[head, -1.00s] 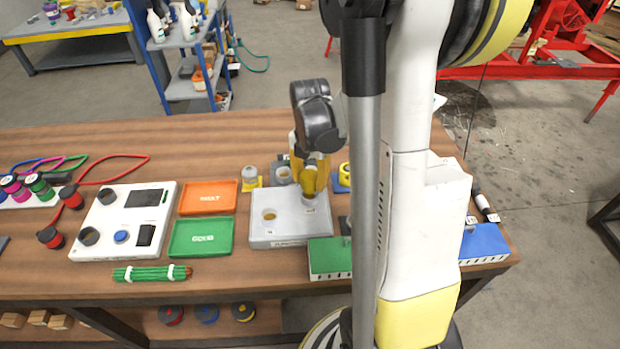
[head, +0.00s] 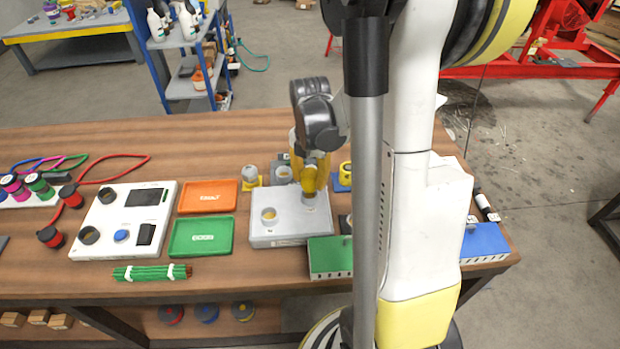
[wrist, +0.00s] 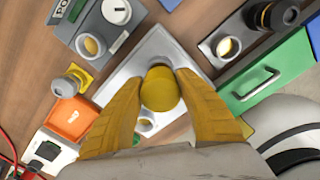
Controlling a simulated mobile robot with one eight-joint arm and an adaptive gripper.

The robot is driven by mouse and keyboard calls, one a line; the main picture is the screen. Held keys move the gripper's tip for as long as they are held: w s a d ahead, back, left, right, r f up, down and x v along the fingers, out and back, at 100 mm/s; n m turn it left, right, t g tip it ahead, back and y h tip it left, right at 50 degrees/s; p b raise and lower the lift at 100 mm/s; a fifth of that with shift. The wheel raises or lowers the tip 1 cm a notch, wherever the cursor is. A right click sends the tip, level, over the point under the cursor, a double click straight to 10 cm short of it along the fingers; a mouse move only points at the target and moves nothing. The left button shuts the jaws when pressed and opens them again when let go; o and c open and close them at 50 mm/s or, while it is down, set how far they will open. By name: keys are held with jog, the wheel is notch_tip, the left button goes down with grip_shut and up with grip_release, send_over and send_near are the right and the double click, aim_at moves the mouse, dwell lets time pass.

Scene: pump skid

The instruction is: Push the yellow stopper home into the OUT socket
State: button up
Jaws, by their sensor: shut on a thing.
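The yellow stopper (wrist: 162,88) is between the two yellow fingers of my gripper (wrist: 160,80), which is shut on it. In the head view, my gripper (head: 310,180) points down over the right end of the grey socket block (head: 287,228). The stopper is at the right socket (head: 309,198) there; I cannot tell how deep it sits. The left socket (head: 269,214) of the block is open and empty-looking. In the wrist view, this open socket (wrist: 147,122) shows below the stopper. The block's labels are too small to read.
An orange tray (head: 208,197) and a green tray (head: 202,238) lie left of the block. A green box (head: 330,258) stands close at its front right. Small grey fixtures (head: 284,174) stand close behind it. A white panel (head: 123,221) lies farther left.

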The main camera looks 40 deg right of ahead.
jog(key=shift+f+b, duration=1.5)
jog(key=shift+f, duration=0.2)
dwell(0.4)
jog(key=o, duration=1.3)
jog(key=shift+r, duration=0.15)
notch_tip(320, 180, up, 12)
jog(key=shift+f, duration=0.1)
jog(key=s+a+r+m+t, duration=0.1)
jog(key=s+a+m+t, duration=0.1)
jog(key=a+m, duration=0.5)
jog(key=s+a+r+m+t, duration=0.1)
jog(key=s+a+m+t, duration=0.1)
jog(key=a+m, duration=0.4)
jog(key=s+a+r+m+t, duration=0.1)
jog(key=s+a+m+t, duration=0.1)
jog(key=a+m, duration=0.5)
jog(key=shift+s+a+r+m+t, duration=0.15)
jog(key=shift+a+r+m+t, duration=0.2)
jog(key=shift+m+t, duration=0.4)
